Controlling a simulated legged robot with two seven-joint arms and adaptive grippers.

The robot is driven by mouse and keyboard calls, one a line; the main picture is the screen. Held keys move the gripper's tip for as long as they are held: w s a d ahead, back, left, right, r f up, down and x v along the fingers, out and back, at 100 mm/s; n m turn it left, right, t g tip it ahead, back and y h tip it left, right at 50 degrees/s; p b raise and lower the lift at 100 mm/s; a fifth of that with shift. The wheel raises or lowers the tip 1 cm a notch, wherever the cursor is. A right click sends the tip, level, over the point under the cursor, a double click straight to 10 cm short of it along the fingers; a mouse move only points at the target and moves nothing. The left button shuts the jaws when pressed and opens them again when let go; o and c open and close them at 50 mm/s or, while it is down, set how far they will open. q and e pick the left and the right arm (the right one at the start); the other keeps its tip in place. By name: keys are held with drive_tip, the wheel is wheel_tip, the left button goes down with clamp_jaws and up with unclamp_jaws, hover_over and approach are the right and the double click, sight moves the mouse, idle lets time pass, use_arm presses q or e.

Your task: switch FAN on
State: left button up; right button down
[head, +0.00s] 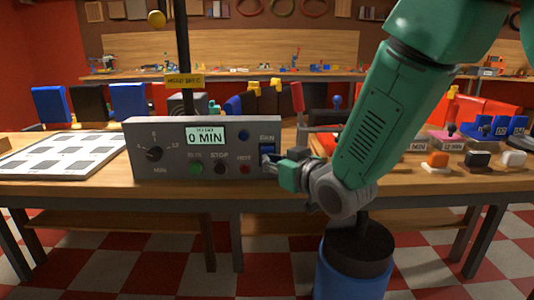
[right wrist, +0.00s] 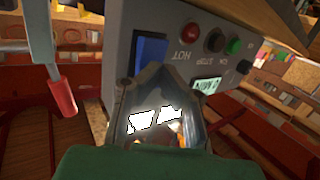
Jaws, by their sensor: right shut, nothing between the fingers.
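A grey control box (head: 170,172) stands on the table with a display reading 0 MIN (head: 205,136). The blue FAN rocker switch (head: 267,149) is at the right end of its front, below the FAN label. My right gripper (head: 268,162) is shut and empty, its tips at the lower part of the rocker. In the right wrist view the blue rocker (right wrist: 150,52) is just beyond my gripper's fingers (right wrist: 152,80). I cannot tell whether they touch. The rocker's lower part is hidden, and its on or off position is unclear. My left gripper is not in view.
A dial (head: 154,153), a green button (head: 196,169), a black STOP button (head: 220,169) and a red HOT button (head: 245,169) share the panel. A red-handled lever (head: 297,97) stands right of the box. A white tray (head: 62,154) lies left.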

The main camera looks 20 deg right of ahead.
drive_tip(key=shift+w+r, duration=0.1)
drive_tip(key=shift+w, duration=0.1)
idle(0.5)
drive_tip(key=shift+s+a+f, duration=0.3)
drive_tip(key=shift+s+a, duration=0.15)
drive_tip(key=shift+s, duration=0.3)
drive_tip(key=s, duration=0.1)
drive_tip(key=s+a+f+b, duration=0.1)
drive_tip(key=s, duration=0.1)
drive_tip(key=s+f, duration=0.1)
drive_tip(key=shift+s+a+b, duration=0.15)
drive_tip(key=shift+b, duration=0.15)
